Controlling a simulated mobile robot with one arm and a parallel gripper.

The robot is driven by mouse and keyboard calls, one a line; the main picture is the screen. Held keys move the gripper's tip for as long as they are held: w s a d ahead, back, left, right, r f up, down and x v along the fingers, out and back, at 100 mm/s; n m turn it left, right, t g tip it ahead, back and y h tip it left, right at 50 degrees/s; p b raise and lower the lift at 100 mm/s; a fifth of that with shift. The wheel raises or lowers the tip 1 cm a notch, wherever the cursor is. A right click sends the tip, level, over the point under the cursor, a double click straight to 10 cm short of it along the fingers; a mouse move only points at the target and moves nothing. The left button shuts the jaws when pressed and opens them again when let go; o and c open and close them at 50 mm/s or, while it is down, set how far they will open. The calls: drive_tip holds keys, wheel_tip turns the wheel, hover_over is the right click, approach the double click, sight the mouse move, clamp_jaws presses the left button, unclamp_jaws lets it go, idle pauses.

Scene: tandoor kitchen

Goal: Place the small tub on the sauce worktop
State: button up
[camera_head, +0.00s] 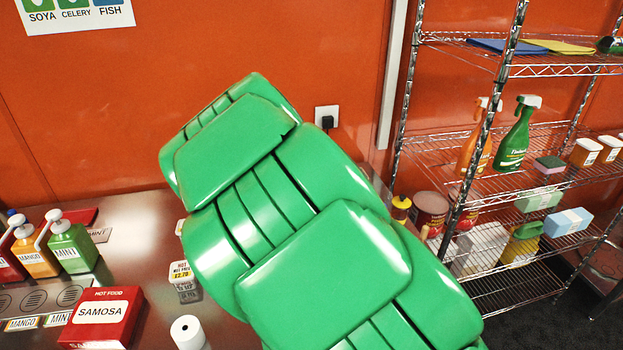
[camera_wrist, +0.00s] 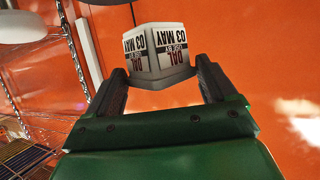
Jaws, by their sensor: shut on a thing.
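The small tub (camera_wrist: 155,48) is white with a grey lid edge and a label reading "DAL USE BY 03 MAY". The lettering appears upside down in the wrist view. My gripper (camera_wrist: 160,80) is shut on it, one dark finger on each side. In the head view my green arm hides both gripper and tub. The steel worktop (camera_head: 135,235) with sauce pumps lies at the lower left of the head view. In the wrist view an orange wall is behind the tub, and I see no worktop under it.
Sauce pumps (camera_head: 70,245) stand at the worktop's left. Bare steel shows behind the card. A wire shelf rack (camera_head: 500,190) with bottles stands right.

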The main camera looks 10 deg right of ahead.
wheel_tip(320, 180, up, 4)
drive_tip(key=shift+r, duration=0.25)
drive_tip(key=shift+w+a+r, duration=0.1)
drive_tip(key=shift+a+r, duration=0.05)
drive_tip(key=shift+r, duration=0.05)
drive_tip(key=shift+w+a+n+y, duration=3.45)
drive_tip(key=shift+w+n+y, duration=0.55)
drive_tip(key=shift+w+y, duration=0.7)
drive_tip(key=w+d+n+g+y, duration=0.2)
drive_tip(key=d+n+g+y, duration=0.15)
drive_tip(key=d, duration=1.75)
drive_tip(key=shift+n+y, duration=0.35)
drive_tip(key=shift+n, duration=0.1)
wheel_tip(320, 180, down, 24)
drive_tip(key=shift+a+f, duration=0.1)
drive_tip(key=shift+f, duration=0.05)
